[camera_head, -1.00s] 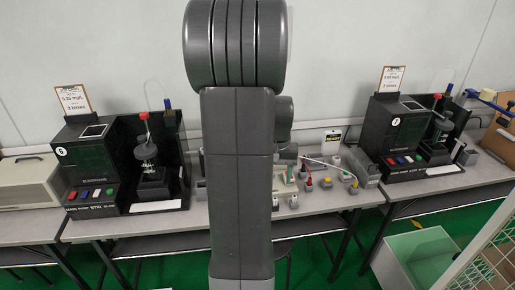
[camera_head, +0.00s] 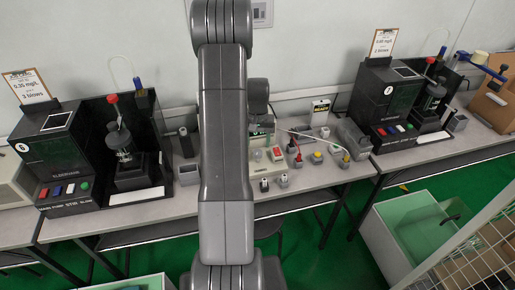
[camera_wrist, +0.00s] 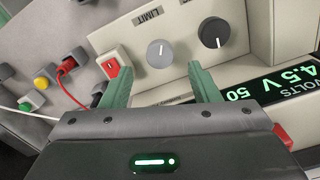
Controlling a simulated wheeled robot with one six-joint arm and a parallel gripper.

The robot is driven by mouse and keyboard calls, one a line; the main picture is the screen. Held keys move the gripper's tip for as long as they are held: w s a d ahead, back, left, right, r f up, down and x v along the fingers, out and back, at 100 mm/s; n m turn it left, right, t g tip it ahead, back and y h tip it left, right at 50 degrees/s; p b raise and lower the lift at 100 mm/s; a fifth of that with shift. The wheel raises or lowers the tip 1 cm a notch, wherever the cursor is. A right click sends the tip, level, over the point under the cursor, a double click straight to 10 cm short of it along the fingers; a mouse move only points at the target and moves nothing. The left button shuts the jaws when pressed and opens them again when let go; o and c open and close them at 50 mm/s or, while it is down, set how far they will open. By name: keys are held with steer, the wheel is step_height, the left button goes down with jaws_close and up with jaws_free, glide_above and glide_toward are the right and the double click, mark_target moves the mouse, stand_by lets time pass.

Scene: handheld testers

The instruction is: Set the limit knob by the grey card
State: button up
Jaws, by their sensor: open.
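A lit display (camera_wrist: 290,88) reads 4.5 V and 50, upside down. The instrument (camera_head: 262,150) is partly hidden behind my arm in the head view. I cannot make out a grey card.
A red rocker switch (camera_wrist: 112,68) lies close to the left finger. A red lead (camera_wrist: 75,80) and coloured buttons are farther left. Black testers with clipboard cards stand at left (camera_head: 60,150) and right (camera_head: 388,100).

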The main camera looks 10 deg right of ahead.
mark_target(258, 152)
steer(key=shift+f+p, duration=0.35)
steer(key=shift+f, duration=2.2)
steer(key=c, duration=1)
steer(key=shift+m+b, duration=0.3)
steer(key=shift+b, duration=0.1)
steer(key=m+b, duration=0.2)
steer(key=shift+f+m, duration=0.15)
steer(key=shift+m, duration=0.25)
steer(key=m+b, duration=0.3)
steer(key=m, duration=0.2)
steer(key=m+b, duration=0.2)
steer(key=m, duration=0.3)
steer(key=shift+w, duration=0.1)
steer(key=m+b, duration=0.1)
steer(key=m, duration=0.3)
steer(key=shift+r, duration=0.2)
steer(key=shift+m, duration=0.3)
